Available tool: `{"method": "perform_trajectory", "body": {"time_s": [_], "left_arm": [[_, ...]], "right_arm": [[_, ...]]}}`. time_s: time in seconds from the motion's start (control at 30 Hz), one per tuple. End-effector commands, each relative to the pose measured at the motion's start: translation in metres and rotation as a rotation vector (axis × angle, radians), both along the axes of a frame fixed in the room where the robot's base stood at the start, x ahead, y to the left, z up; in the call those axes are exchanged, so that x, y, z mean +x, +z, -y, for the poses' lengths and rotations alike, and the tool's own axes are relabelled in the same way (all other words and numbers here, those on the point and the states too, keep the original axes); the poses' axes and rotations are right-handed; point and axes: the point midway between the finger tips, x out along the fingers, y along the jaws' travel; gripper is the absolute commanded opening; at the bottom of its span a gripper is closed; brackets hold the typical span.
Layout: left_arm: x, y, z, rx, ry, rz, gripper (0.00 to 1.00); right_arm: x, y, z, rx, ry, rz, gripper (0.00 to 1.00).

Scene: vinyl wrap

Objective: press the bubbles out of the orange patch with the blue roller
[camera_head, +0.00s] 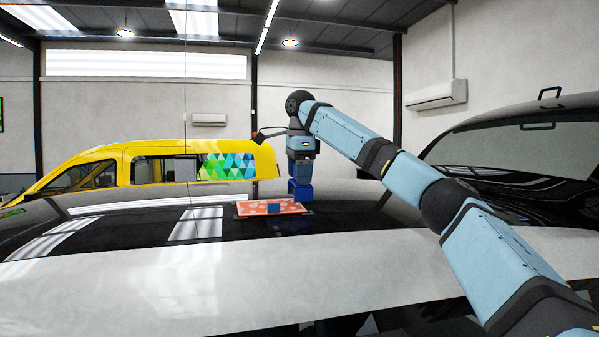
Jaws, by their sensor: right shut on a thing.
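The orange patch (251,209) lies on the glossy black surface near the middle of the view, with paler spots on it that look like bubbles. My right gripper (300,178) points down just behind the patch's right end. It is shut on the blue roller (300,190), which shows as a dark blue shape under the fingers. I cannot tell whether the roller touches the patch. A small blue block (274,208) shows on the patch, left of the gripper. My left gripper is not in view.
The black car surface (130,225) around the patch is clear and reflective. A pale panel (200,285) runs along the front. A dark car windshield (540,150) rises at right. A yellow van (130,165) stands behind.

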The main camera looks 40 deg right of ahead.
Motion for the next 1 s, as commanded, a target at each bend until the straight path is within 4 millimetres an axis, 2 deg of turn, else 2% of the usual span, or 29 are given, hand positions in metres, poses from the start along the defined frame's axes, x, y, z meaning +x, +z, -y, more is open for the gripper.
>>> {"method": "perform_trajectory", "body": {"time_s": [0.37, 1.0], "left_arm": [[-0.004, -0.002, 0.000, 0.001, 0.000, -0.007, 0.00], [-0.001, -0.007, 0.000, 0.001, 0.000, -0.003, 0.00]], "right_arm": [[0.000, -0.001, 0.000, 0.000, 0.000, 0.000, 0.52], [0.001, -0.013, 0.001, 0.000, 0.000, 0.000, 0.52]]}}
